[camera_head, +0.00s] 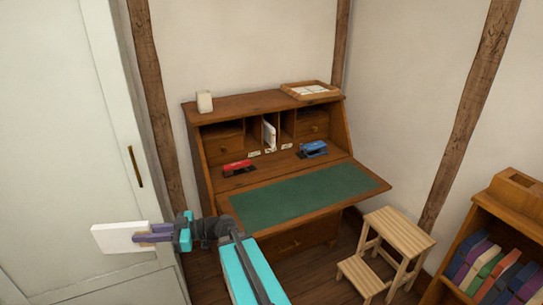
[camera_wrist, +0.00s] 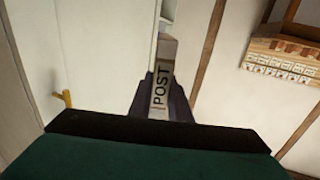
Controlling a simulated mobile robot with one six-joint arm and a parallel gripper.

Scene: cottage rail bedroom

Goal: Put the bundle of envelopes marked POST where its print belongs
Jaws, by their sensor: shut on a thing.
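My gripper (camera_head: 143,238) is shut on a white bundle of envelopes (camera_head: 108,238) and holds it in the air in front of the pale door, left of the desk. In the wrist view the bundle (camera_wrist: 162,70) stands between the dark fingers of my gripper (camera_wrist: 163,88), with POST printed along its edge. The wooden writing desk (camera_head: 265,104) has its green-topped flap (camera_head: 295,195) down. Upright slots in its middle carry small pale labels (camera_head: 254,154), too small to read. White paper (camera_head: 269,134) stands in one slot.
A red stapler (camera_head: 237,168) and a blue desk tool (camera_head: 313,149) sit before the slots. A white cup (camera_head: 205,101) and a paper tray (camera_head: 310,91) stand on top. A step stool (camera_head: 400,228) and a bookcase (camera_head: 515,205) are at the right.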

